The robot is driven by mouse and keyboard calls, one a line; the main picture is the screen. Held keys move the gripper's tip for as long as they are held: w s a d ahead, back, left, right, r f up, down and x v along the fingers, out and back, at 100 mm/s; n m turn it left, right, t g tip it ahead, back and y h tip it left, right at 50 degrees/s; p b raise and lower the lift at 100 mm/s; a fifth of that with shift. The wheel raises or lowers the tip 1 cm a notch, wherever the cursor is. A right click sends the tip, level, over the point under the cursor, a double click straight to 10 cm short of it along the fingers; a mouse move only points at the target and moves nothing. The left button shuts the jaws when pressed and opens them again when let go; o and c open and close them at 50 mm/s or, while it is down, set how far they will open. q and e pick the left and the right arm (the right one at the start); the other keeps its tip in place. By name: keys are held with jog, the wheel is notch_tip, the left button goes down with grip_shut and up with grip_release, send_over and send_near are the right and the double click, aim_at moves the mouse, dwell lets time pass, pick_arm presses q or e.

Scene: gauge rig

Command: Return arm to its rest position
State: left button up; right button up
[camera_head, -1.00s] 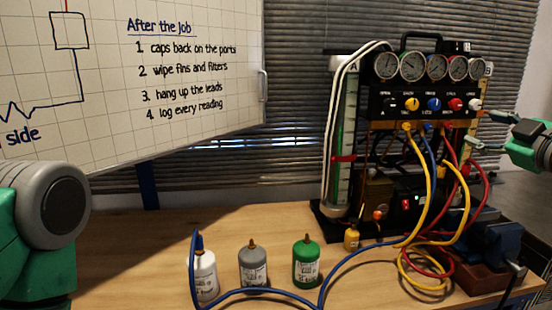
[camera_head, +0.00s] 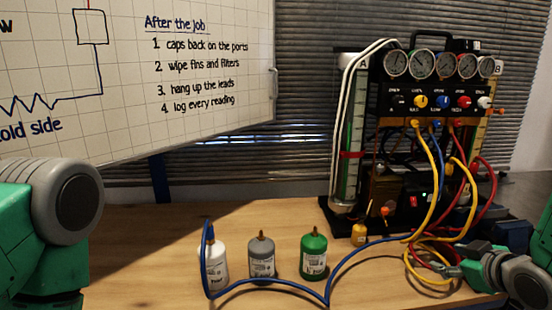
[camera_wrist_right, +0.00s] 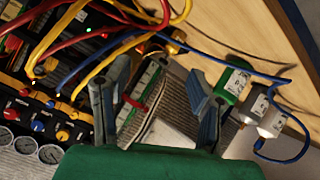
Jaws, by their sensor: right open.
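My right arm comes in from the right edge in the head view. Its gripper (camera_head: 448,263) is low at the right, in front of the gauge rig's base and close to the coiled hoses; whether it touches them I cannot tell. In the right wrist view the two fingers of this gripper (camera_wrist_right: 158,82) stand wide apart with nothing held between them. My left arm shows only as a green and grey link at the left edge; its gripper is out of view.
The gauge rig (camera_head: 438,105) stands at the right with yellow, blue and red hoses (camera_head: 428,165). White, grey (camera_head: 261,261) and green (camera_head: 314,257) bottles stand on the wooden bench (camera_head: 140,255). A whiteboard (camera_head: 130,75) is behind. The bench's left part is clear.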

jog(key=s+a+f+m+g, duration=0.1)
jog(key=s+a+f+g, duration=0.15)
jog(key=s+f, duration=0.45)
jog(key=s+a+f+m+g, duration=0.25)
jog(key=s+f, duration=0.25)
jog(key=f, duration=0.5)
jog(key=s+a+f+g, duration=0.1)
jog(key=s+f+g, duration=0.1)
jog(key=s, duration=0.4)
jog(key=s+a+f+m+g, duration=0.1)
jog(key=s+a+f+g, duration=0.1)
jog(key=s+f, duration=0.2)
jog(key=s+a+f+g+b, duration=0.1)
jog(key=s+f, duration=0.3)
jog(key=s, duration=0.6)
jog(key=shift+s+a+m+g, duration=0.2)
jog(key=shift+m+g, duration=0.15)
jog(key=shift+g, duration=0.15)
